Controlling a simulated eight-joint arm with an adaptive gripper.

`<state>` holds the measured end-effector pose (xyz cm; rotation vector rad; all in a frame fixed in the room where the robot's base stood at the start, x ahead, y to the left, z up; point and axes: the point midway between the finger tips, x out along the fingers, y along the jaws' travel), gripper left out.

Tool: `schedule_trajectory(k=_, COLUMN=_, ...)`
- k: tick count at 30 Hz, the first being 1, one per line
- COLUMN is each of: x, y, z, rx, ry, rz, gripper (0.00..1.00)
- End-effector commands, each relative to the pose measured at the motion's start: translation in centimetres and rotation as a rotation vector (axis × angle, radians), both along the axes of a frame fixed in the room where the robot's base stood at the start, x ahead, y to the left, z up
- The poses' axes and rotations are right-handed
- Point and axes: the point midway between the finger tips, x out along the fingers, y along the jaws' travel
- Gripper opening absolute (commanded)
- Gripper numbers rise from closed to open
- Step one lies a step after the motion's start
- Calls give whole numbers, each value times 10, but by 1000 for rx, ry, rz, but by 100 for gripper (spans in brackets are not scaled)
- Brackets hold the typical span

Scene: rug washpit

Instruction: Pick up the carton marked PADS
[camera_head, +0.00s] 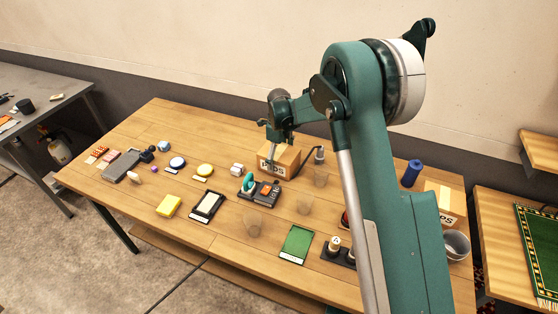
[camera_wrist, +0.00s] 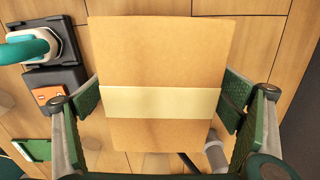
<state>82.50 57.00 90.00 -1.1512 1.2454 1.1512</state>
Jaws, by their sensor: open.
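A brown carton (camera_head: 287,155) stands on the wooden table below my arm's end. My gripper (camera_wrist: 160,115) is open, with one green-padded finger on each side of the carton. I cannot tell whether the pads touch it.
Clear cups (camera_head: 305,204) stand in front of the nearer carton. A black device with a teal loop (camera_head: 252,186) sits at its left. A blue roll (camera_head: 411,173) and a grey bucket (camera_head: 457,246) are at the right.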

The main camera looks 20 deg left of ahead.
Motion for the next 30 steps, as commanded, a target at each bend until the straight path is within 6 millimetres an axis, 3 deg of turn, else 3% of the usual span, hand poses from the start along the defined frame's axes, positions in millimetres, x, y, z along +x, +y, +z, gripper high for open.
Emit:
schedule_trajectory(k=13, x=0, y=0, z=0, rx=0, ry=0, rz=0, gripper=90)
schedule_trajectory(k=21, x=0, y=0, z=0, rx=0, ry=0, rz=0, gripper=55)
schedule_trajectory(k=30, x=0, y=0, z=2, rx=0, ry=0, rz=0, gripper=55)
